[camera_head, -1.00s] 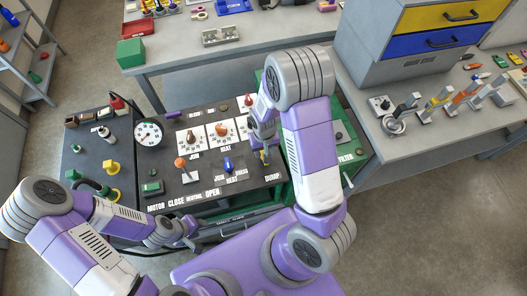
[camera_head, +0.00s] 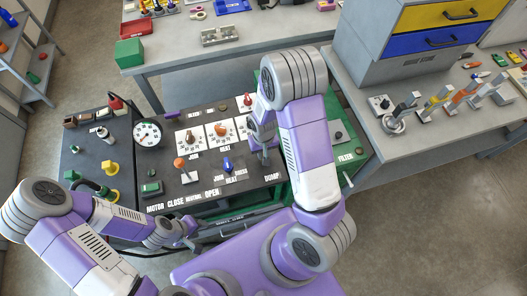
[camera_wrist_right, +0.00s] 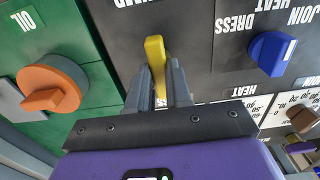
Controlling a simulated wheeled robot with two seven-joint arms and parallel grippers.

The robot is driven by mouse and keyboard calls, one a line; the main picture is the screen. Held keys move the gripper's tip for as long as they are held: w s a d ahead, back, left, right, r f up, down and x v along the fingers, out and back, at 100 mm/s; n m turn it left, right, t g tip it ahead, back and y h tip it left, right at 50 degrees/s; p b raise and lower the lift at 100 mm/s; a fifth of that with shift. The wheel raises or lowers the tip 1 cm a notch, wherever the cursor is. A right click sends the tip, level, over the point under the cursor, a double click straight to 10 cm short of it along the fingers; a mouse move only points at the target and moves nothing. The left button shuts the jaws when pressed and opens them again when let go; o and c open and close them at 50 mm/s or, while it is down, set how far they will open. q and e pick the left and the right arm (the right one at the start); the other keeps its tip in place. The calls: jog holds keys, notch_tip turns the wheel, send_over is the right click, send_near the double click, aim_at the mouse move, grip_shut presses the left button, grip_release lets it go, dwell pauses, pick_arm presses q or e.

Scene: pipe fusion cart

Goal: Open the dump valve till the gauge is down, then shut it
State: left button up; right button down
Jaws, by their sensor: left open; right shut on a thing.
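The yellow dump valve handle (camera_wrist_right: 155,52) shows in the right wrist view, between the two fingers of my right gripper (camera_wrist_right: 158,85). The fingers are shut on it. In the head view my right gripper (camera_head: 264,158) is at the DUMP label on the dark panel, and the handle is hidden there. The round white gauge (camera_head: 148,134) stands at the panel's left; its needle is too small to read surely. My left gripper (camera_head: 190,241) is open and empty near the panel's front edge, away from the handle.
A blue knob (camera_wrist_right: 271,54) is beside the handle, and an orange knob (camera_wrist_right: 52,88) sits on the green part. An orange-topped lever (camera_head: 180,164) stands on the panel (camera_head: 205,195). A grey bench (camera_head: 400,150) with loose tools is at the right.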

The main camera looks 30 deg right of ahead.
jog(key=n+b, duration=0.1)
jog(key=n, duration=0.3)
jog(key=shift+n, duration=0.4)
jog(key=n, duration=0.4)
jog(key=shift+n+b, duration=0.3)
jog(key=n, duration=0.4)
jog(key=shift+n, duration=2.2)
jog(key=shift+p, duration=0.3)
jog(key=c, duration=1)
grip_release()
jog(key=shift+c, duration=0.2)
